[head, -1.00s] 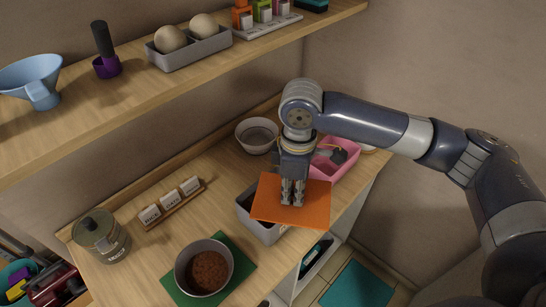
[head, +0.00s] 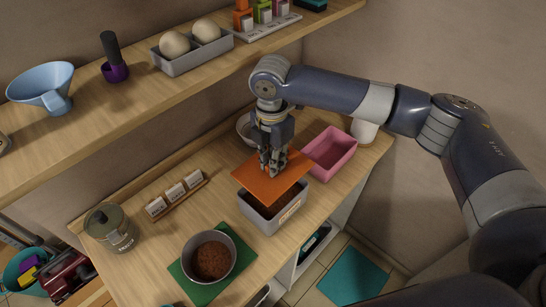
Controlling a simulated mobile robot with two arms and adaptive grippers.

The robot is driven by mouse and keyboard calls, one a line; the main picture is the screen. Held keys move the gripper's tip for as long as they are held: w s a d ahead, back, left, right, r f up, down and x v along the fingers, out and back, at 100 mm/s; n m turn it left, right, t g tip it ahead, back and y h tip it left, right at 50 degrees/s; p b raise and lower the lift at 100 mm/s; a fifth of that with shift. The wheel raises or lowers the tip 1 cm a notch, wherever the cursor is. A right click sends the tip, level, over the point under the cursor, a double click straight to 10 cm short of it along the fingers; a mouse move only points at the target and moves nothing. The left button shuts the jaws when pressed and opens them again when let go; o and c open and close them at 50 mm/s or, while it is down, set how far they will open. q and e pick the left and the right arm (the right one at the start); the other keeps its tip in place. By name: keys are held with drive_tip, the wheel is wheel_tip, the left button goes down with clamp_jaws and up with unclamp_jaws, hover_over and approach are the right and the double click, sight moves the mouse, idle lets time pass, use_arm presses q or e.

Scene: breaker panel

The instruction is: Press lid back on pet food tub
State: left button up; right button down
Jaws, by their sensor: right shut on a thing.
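The tub (head: 271,218) is a grey open-topped box with a light label on its front, standing on the wooden counter. Brown contents show inside it. The lid (head: 262,186) is a flat orange sheet, tilted above the tub and covering its back part from view. My right gripper (head: 273,170) points down onto the lid, shut at its middle; a handle between the fingers is too small to make out. Whether the lid's far edge touches the rim cannot be told. My left gripper is not in view.
A pink bin (head: 331,150) stands right of the tub, and a pale bowl (head: 245,128) behind. A bowl of brown food (head: 211,258) sits on a green mat (head: 240,257). A lidded canister (head: 112,228) and label rack (head: 178,197) stand left. A shelf (head: 130,105) overhangs the back.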

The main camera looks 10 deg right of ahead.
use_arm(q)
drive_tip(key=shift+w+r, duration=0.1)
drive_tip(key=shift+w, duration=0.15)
use_arm(e)
drive_tip(key=shift+r+p, duration=0.15)
drive_tip(key=shift+p, duration=0.4)
wheel_tip(320, 180, down, 4)
drive_tip(key=shift+f+b, duration=0.15)
drive_tip(key=shift+b, duration=0.35)
drive_tip(key=shift+f, duration=1.5)
use_arm(q)
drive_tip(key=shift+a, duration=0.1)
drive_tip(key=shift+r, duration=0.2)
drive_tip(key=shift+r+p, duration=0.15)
drive_tip(key=shift+p, duration=0.2)
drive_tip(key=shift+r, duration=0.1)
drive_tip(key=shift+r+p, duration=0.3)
drive_tip(key=shift+p, duration=0.1)
